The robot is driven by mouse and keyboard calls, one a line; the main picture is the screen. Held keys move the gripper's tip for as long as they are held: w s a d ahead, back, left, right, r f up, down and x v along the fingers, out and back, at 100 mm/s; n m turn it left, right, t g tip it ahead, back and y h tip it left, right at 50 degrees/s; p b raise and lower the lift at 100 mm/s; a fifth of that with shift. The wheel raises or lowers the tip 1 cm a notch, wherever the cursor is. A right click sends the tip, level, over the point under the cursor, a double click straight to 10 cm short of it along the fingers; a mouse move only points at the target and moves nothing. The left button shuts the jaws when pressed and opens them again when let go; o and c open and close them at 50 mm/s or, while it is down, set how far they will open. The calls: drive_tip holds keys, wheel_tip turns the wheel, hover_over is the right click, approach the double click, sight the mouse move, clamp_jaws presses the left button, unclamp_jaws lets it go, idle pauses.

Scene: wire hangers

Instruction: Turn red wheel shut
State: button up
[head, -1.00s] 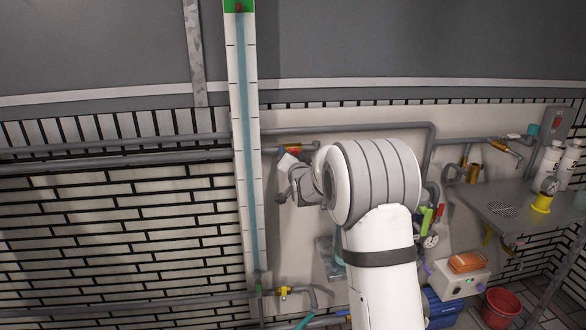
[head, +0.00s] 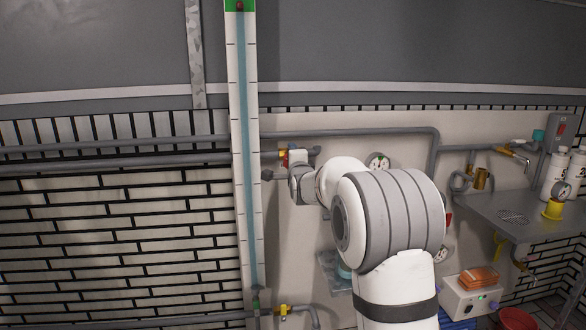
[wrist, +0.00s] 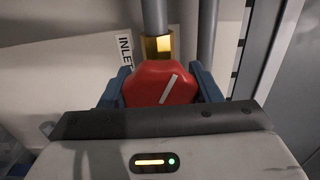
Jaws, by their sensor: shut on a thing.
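The red wheel (wrist: 150,82) fills the middle of the wrist view, with a white slanted stripe on its face. It sits on a brass valve body (wrist: 157,47) on a grey vertical pipe. My gripper (wrist: 161,80) has one blue finger on each side of the wheel and is shut on it. In the head view my gripper (head: 284,158) is at the upper wall pipe just right of the tall white gauge board (head: 240,190). My wrist hides most of the wheel there.
An "INLET" label (wrist: 125,52) is beside the valve. A round dial (head: 378,162) is on the wall behind my arm. A metal sink shelf (head: 500,214) with bottles and a white box (head: 470,298) stand at the right. The brick wall at left is clear.

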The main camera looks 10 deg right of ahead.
drive_tip(key=m+b, duration=0.4)
drive_tip(key=m, duration=0.2)
drive_tip(key=shift+f+m, duration=0.15)
drive_tip(key=shift+m, duration=0.15)
drive_tip(key=m+b, duration=0.4)
drive_tip(key=m, duration=0.2)
drive_tip(key=shift+d, duration=0.1)
drive_tip(key=shift+b, duration=0.3)
drive_tip(key=o, duration=1)
drive_tip(key=shift+r, duration=0.2)
drive_tip(key=shift+s, duration=0.1)
drive_tip(key=s, duration=0.7)
drive_tip(key=shift+s+p, duration=0.3)
drive_tip(key=shift+p, duration=0.05)
